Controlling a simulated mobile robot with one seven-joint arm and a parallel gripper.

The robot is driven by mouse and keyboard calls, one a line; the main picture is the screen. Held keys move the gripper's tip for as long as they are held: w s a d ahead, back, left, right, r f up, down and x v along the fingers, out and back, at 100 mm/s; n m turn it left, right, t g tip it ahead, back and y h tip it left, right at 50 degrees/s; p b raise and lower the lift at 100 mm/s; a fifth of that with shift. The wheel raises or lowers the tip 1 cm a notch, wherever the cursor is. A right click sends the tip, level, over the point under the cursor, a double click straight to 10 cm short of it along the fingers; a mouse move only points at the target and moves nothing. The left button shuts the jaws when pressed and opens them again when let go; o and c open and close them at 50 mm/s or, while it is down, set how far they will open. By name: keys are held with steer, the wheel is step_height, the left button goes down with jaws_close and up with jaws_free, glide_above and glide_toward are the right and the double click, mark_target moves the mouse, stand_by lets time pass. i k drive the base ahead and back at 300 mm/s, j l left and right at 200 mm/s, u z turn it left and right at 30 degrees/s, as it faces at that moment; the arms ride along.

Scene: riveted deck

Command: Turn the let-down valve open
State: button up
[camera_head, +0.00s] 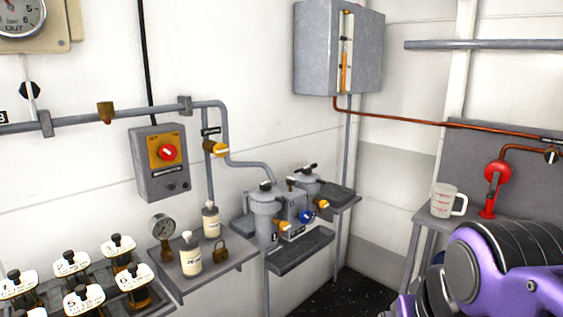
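Several valves show, but their tags are too small to read, so I cannot tell which is the let-down valve. A yellow-handled valve (216,149) sits on the vertical grey pipe, under a black tag (211,131). A yellow knob (285,227), a blue knob (306,217) and another yellow knob (323,204) are on the fronts of the grey twin filter unit (265,212). A small black-ended valve (551,155) is on the copper pipe at the right edge. My purple and black arm fills the lower right corner; my gripper is out of view.
A grey box with a red knob (167,153) hangs on the wall. A shelf (207,268) holds bottles, a gauge and a padlock. Labelled black-topped fittings (72,264) stand lower left. A measuring jug (446,201) and red hand pump (494,187) stand on the right bench.

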mark_target(221, 150)
steer(key=i+u, duration=0.15)
steer(key=u, duration=0.4)
steer(key=i+l+u, duration=0.5)
steer(key=l, duration=0.25)
steer(key=i+l, duration=0.25)
steer(key=l, duration=0.15)
steer(key=i+l+u, duration=0.1)
steer(key=i+l, duration=0.15)
steer(key=l, duration=0.1)
